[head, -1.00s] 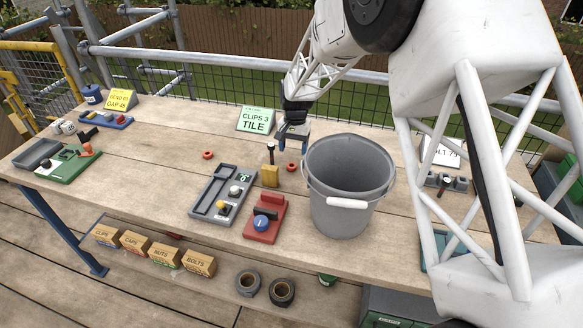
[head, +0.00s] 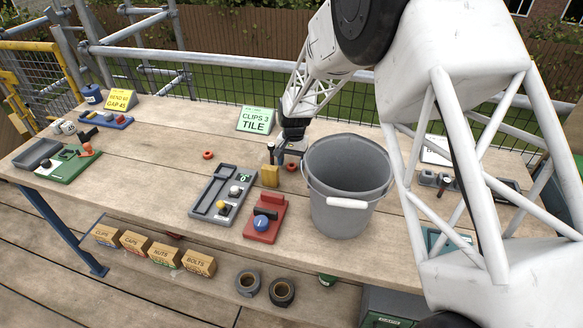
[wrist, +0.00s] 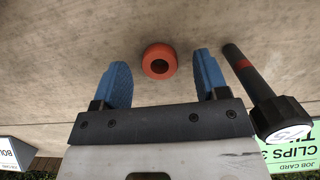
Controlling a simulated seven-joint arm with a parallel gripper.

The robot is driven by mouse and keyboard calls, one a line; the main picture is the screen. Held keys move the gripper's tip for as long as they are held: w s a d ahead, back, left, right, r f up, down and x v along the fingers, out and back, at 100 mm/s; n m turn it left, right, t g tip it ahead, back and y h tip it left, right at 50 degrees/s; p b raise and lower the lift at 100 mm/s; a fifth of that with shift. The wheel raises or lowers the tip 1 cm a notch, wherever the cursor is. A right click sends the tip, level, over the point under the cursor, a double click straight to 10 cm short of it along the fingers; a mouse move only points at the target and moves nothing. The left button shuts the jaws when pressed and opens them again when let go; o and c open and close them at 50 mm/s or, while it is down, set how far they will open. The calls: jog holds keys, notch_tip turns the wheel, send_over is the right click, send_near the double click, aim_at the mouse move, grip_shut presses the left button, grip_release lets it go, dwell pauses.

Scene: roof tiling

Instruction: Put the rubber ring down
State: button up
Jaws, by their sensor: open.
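An orange-red rubber ring (head: 291,166) lies on the wooden bench (head: 150,160), just left of the grey bucket (head: 340,222). In the wrist view the ring (wrist: 160,62) sits level with the gap between the blue fingertips, with clear space on both sides. My gripper (head: 288,158) is open and empty, low over the bench by the ring. In the wrist view my gripper's fingers (wrist: 160,80) are wide apart. A second red ring (head: 208,155) lies further left on the bench.
A dark upright tool with a red band (wrist: 245,75) stands close beside my gripper. A yellow block (head: 270,176), a grey tray (head: 210,205) and a red block with a blue knob (head: 264,228) lie in front. The bench's left middle is mostly clear.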

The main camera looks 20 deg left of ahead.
aim_at(292, 165)
jog(key=shift+f, duration=0.3)
dwell(0.4)
jog(key=c, duration=1.1)
jog(key=shift+r, duration=0.15)
jog(key=shift+r, duration=4.85)
